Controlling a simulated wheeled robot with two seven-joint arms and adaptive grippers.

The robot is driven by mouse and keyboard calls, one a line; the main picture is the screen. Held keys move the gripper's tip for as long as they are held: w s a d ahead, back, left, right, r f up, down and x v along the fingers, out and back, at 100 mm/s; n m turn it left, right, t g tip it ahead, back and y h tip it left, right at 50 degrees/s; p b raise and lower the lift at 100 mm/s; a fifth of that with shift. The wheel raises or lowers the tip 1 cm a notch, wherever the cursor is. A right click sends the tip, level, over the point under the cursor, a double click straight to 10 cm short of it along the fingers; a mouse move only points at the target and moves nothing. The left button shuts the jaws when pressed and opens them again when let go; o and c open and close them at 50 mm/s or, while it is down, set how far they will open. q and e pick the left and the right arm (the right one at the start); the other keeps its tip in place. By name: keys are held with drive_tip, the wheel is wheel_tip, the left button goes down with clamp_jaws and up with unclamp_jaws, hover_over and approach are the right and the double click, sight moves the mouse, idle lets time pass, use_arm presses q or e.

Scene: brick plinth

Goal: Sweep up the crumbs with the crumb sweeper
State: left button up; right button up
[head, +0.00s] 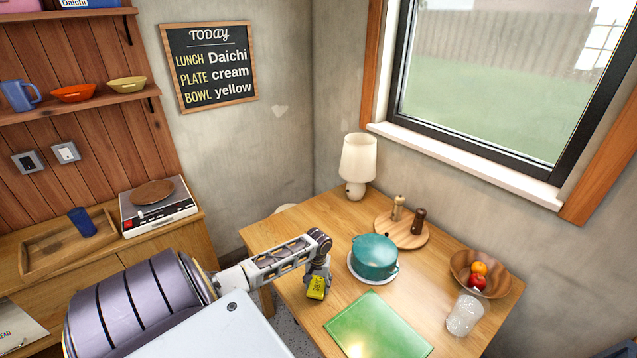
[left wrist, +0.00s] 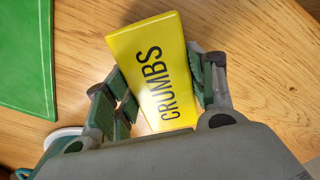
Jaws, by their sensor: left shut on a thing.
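The crumb sweeper (head: 315,290) is a yellow block, held above or at the left edge area of the wooden table (head: 300,325). In the left wrist view the sweeper (left wrist: 158,75) shows the black word CRUMBS. My left gripper (head: 318,276) is shut on it, with one finger on each side in the left wrist view. I cannot tell whether the sweeper touches the table. No crumbs can be made out in either view. My right gripper is not in view.
A green mat or board (head: 377,328) lies right of the sweeper. Behind it are a teal pot (head: 374,257) on a white plate, a round board (head: 401,231) with two mills, and a lamp (head: 358,160). A glass (head: 464,314) and fruit bowl (head: 490,277) stand at the right.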

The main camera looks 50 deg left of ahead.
sight(313, 291)
use_arm(q)
drive_tip(key=shift+s+a+f, duration=0.1)
drive_tip(key=shift+s+a, duration=0.05)
drive_tip(key=shift+s, duration=1.7)
drive_tip(key=shift+d+f, duration=0.2)
drive_tip(key=shift+d, duration=0.7)
drive_tip(key=shift+w+d+f+b, duration=0.1)
drive_tip(key=shift+w+b, duration=0.1)
drive_tip(key=shift+w, duration=0.7)
drive_tip(key=shift+w+d+f+b, duration=0.1)
drive_tip(key=shift+w+b, duration=0.05)
drive_tip(key=shift+w, duration=0.75)
drive_tip(key=shift+w+d+r+b, duration=0.15)
drive_tip(key=shift+w+b, duration=0.2)
drive_tip(key=shift+w, duration=1.6)
drive_tip(key=shift+w, duration=0.1)
